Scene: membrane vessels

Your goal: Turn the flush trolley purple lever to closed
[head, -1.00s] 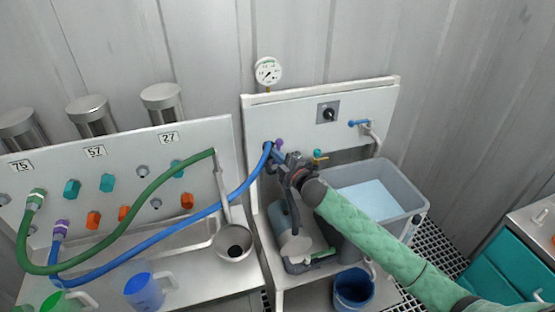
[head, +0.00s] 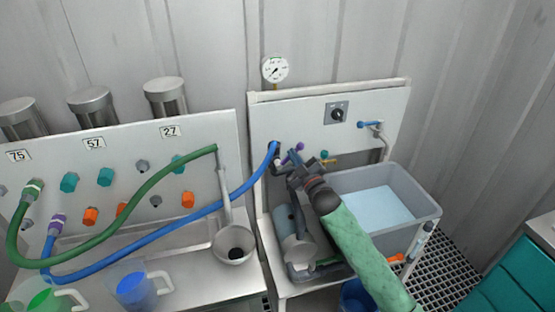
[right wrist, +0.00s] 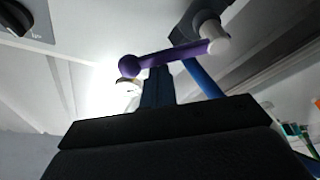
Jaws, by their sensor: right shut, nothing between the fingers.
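The flush trolley (head: 283,97) has a pale upright panel with valves. Its purple lever (head: 299,147) sits near the panel's left edge, beside the blue hose end, its knob up and to the right of its pivot. In the right wrist view the purple lever (right wrist: 168,57) slants slightly, from a round knob at left to a pale pivot at right. My right gripper (head: 295,160) is shut and empty, just below the lever. In the wrist view its fingertips (right wrist: 157,76) meet the lever's underside near the knob; whether they touch is unclear. My left gripper is out of view.
A blue hose (head: 225,203) runs from the trolley panel to the left bench. A teal knob (head: 323,154) and a blue lever (head: 370,124) are on the same panel. A pump (head: 291,228) and a grey water tub (head: 432,212) stand below. A gauge (head: 275,69) rises above.

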